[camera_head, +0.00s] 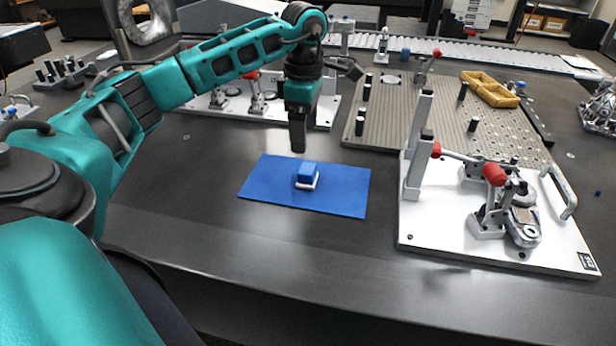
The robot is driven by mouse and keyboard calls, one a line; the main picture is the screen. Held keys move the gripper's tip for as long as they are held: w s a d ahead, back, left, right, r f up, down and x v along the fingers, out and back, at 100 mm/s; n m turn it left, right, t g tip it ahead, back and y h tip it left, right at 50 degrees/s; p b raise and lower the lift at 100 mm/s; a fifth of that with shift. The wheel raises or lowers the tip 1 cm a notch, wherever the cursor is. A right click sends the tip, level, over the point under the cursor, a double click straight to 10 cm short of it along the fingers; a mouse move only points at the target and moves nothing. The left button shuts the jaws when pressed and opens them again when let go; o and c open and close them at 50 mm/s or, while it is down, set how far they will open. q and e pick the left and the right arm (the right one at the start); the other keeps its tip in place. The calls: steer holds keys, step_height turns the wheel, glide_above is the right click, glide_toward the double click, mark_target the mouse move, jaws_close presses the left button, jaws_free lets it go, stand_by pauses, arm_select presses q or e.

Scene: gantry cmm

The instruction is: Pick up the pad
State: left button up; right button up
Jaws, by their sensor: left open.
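The pad (307,175) is a small block with a blue top and a white lower layer. It lies on a flat blue mat (262,189) on the dark table. My left gripper (301,138) points down above and slightly behind the pad, over the far edge of the mat in the picture. It is open, with nothing seen between its fingers, and apart from the pad. One dark finger shows clearly; the other is mostly hidden. My right gripper is not in view.
A white fixture plate (430,235) with red-tipped clamps stands right of the mat. Behind it is a perforated plate (400,125) with dark posts and a yellow tray (490,89). Another clamp plate (213,104) is behind my left gripper. The table around the mat's front is clear.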

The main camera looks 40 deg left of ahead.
mark_target(307, 168)
arm_select(q)
step_height(307, 168, down, 5)
steer(key=shift+d+f+b, duration=0.1)
steer(key=shift+f+b, duration=0.1)
steer(key=shift+b, duration=0.3)
steer(key=f, duration=0.1)
steer(key=f+b, duration=0.1)
steer(key=f, duration=0.2)
steer(key=shift+d+f+b, duration=0.25)
steer(key=shift+b, duration=0.05)
steer(key=shift+f, duration=0.2)
steer(key=shift+c, duration=0.5)
steer(key=c, duration=1)
